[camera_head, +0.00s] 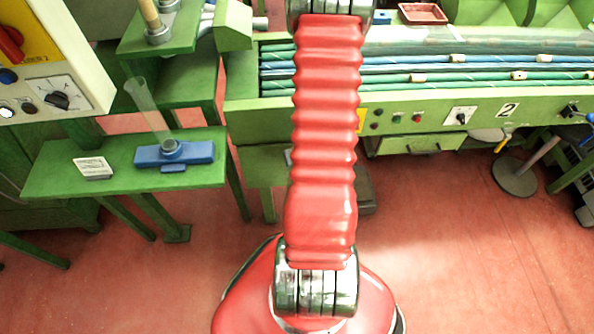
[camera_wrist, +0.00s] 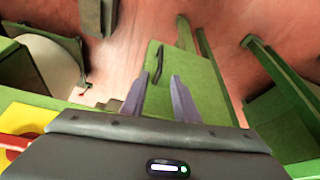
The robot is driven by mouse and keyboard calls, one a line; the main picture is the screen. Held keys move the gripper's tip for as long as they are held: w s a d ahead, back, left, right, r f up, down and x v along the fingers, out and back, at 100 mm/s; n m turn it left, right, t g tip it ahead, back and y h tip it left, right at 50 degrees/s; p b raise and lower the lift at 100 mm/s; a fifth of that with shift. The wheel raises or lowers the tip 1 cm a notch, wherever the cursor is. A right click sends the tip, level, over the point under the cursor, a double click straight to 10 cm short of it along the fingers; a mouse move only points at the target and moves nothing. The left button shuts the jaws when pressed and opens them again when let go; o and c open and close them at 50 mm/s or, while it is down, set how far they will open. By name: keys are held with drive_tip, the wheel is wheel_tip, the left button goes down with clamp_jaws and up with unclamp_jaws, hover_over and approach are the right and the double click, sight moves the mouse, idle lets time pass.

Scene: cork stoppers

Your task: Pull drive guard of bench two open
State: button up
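In the wrist view a green panel (camera_wrist: 165,82) with a dark bar handle (camera_wrist: 158,64) lies beyond my fingertips; it looks like the drive guard, though no label on it shows. My gripper (camera_wrist: 160,88) is open, its two grey-purple fingers apart with nothing between them. The handle appears ahead of the fingers, near the line of the gap, and apart from them. My red arm hides part of this bench, and my gripper is out of that view.
A green side table (camera_head: 60,170) with a blue fixture (camera_head: 190,152) stands at left, near a control box (camera_head: 55,95). A round-based stand (camera_head: 515,176) is at right. Wrist view: green legs (camera_wrist: 275,70) at right, a pale round part (camera_wrist: 48,62) at left. Red floor is clear in front.

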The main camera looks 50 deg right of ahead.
drive_tip(key=shift+x, duration=6)
drive_tip(key=shift+c, duration=0.5)
clamp_jaws()
